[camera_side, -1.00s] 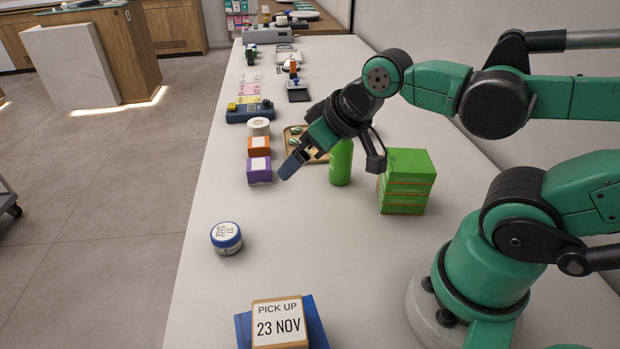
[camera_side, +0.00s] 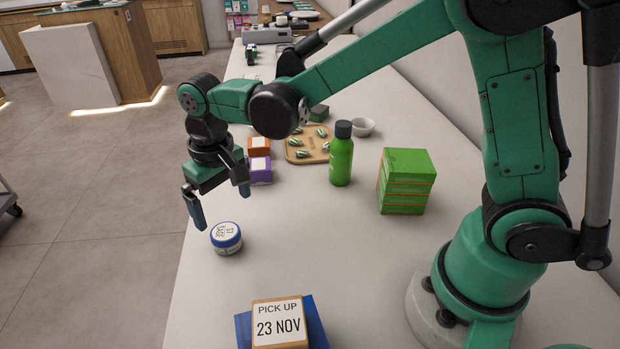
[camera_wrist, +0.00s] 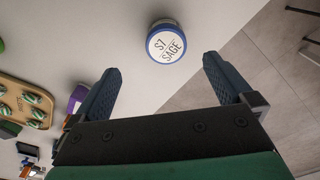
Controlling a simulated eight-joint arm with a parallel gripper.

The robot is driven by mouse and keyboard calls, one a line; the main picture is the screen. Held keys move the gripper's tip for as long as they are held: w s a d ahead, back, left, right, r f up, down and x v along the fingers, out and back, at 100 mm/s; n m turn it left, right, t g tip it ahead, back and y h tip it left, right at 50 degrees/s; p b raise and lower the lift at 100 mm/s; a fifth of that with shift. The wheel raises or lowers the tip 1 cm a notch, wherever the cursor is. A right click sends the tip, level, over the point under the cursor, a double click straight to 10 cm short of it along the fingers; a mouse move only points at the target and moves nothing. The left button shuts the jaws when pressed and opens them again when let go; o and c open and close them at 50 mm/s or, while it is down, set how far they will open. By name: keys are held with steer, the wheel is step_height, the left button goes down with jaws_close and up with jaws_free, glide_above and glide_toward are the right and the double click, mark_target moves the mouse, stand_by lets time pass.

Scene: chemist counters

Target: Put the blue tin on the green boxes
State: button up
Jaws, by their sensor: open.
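The blue tin (camera_side: 226,238) is a short round tin with a blue lid rim and a white label, standing on the white counter near its left edge. In the wrist view the tin (camera_wrist: 166,44) lies beyond the fingertips, and its label reads "S7 SAGE". My gripper (camera_side: 220,203) points down, open and empty, above and slightly behind the tin. In the wrist view its blue fingers (camera_wrist: 162,68) are spread wide, with the tin ahead of the gap. The green boxes (camera_side: 405,181) stand in a stack on the counter to the right.
A green bottle (camera_side: 341,158) with a dark cap stands left of the boxes. A wooden tray (camera_side: 298,155) with striped items, a white bowl (camera_side: 362,127) and purple box (camera_side: 260,170) are behind. A "PICK UP 23 NOV" sign (camera_side: 278,322) is in front. Counter between tin and boxes is clear.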

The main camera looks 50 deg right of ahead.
mark_target(225, 231)
steer(key=shift+w+a+f, duration=0.15)
steer(key=shift+a+f, duration=0.3)
steer(key=shift+f, duration=3)
steer(key=c, duration=1.5)
steer(key=shift+r, duration=0.1)
